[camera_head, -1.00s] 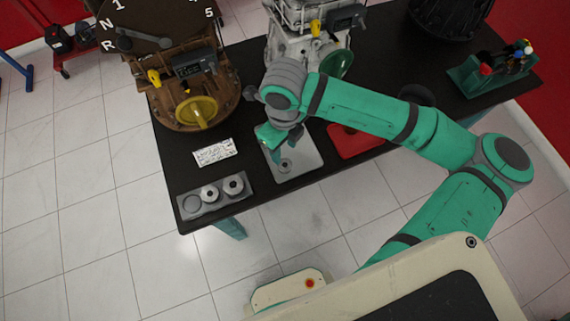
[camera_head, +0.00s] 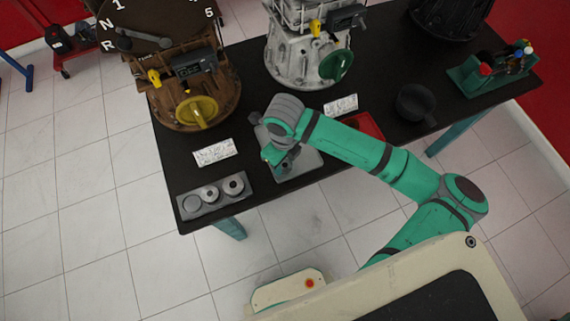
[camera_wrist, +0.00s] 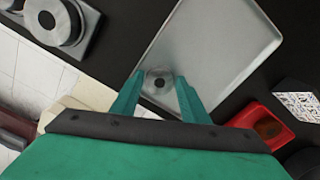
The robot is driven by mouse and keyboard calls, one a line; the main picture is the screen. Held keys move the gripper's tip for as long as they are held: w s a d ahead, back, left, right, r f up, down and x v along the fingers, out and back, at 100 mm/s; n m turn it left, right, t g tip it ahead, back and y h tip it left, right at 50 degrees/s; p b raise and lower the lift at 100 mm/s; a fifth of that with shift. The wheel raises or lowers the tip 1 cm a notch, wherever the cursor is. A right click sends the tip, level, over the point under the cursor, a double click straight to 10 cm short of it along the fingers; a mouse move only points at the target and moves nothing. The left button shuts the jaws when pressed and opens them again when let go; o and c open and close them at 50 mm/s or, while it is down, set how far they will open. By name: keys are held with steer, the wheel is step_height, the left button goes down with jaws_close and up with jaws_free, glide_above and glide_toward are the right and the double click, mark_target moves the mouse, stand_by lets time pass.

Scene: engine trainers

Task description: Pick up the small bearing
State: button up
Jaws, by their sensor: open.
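A small bearing (camera_wrist: 158,84), a light ring with a dark centre hole, lies on the grey tray (camera_wrist: 224,35) in the wrist view. My gripper (camera_wrist: 160,79) is open, with its two fingers on either side of the bearing in that picture. I cannot tell whether the fingers touch it or how far above it they are. In the head view my gripper (camera_head: 278,167) is low over the left part of the grey tray (camera_head: 310,163) and hides the bearing there.
A grey holder (camera_head: 213,205) with round metal parts stands left of the tray. A red tray (camera_head: 364,124) is to the right, with a black bowl (camera_head: 416,102) beyond. Brown (camera_head: 180,105) and silver (camera_head: 305,55) engine trainers stand behind. White label plates lie nearby.

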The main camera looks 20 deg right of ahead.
steer(key=shift+f, duration=0.15)
steer(key=c, duration=0.8)
